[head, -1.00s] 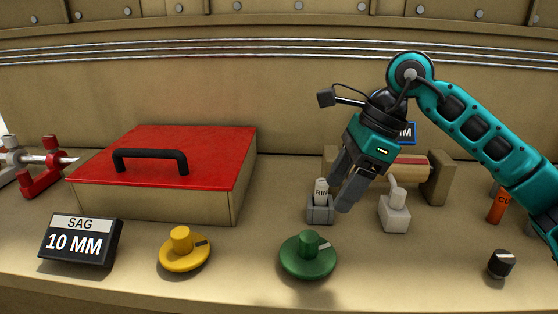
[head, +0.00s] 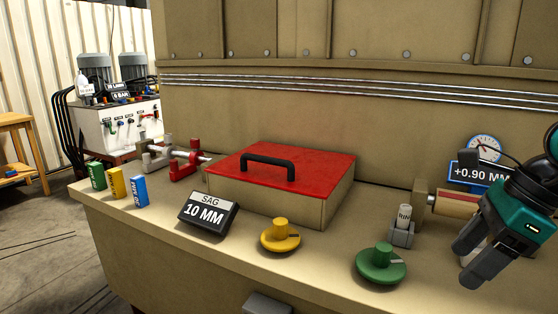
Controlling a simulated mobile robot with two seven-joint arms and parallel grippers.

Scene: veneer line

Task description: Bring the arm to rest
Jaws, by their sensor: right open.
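My right gripper (head: 468,259) hangs at the right edge of the head view, over the right part of the bench. Its two grey fingers point down and left, and they are apart with nothing between them. Behind the fingers a pale part on the bench is mostly hidden. My left gripper does not show.
On the bench (head: 330,272) are a green knob (head: 379,264), a yellow knob (head: 280,236), a "SAG 10 MM" display (head: 207,214), a red-lidded box (head: 320,172) and a red clamp (head: 184,168). A gauge (head: 484,149) and "+0.90 MM" display (head: 478,174) stand behind my gripper.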

